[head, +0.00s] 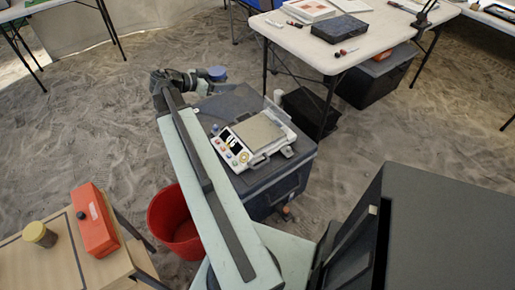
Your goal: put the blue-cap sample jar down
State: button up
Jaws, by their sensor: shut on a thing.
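The blue-cap sample jar (217,73) shows its blue lid at the far end of my arm. My gripper (205,81) is shut on it. The jar's body is mostly hidden or too small to make out. The jar appears above the far left edge of a dark case (283,181); I cannot tell how high above it. A white scale (232,149) with a grey metal plate sits on the case, to the right of my arm.
A red bucket (165,214) stands on the sand left of the case. A wooden table (62,264) at lower left holds an orange box (95,230) and a yellow-lidded jar (40,233). A white table (362,40) with a black case (341,28) stands behind.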

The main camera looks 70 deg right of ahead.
jog(key=f+b, duration=0.6)
jog(key=f, duration=0.1)
jog(key=w+f+b, duration=0.1)
jog(key=f+b, duration=0.6)
jog(key=f, duration=0.1)
jog(key=d+f+b, duration=0.1)
jog(key=f+b, duration=0.5)
jog(key=f, duration=0.2)
jog(key=shift+w+f+b, duration=0.1)
jog(key=shift+w+b, duration=0.05)
jog(key=shift+b, duration=0.2)
send_over(263, 128)
jog(key=shift+f+t+b, duration=0.3)
jog(key=shift+f+b, duration=0.15)
jog(key=shift+f, duration=0.05)
notch_tip(263, 128, down, 4)
jog(key=b, duration=0.4)
jog(key=shift+r, duration=0.3)
jog(key=shift+f, duration=0.25)
jog(key=o, duration=1.5)
jog(key=shift+c, duration=0.2)
jog(key=shift+r, duration=0.15)
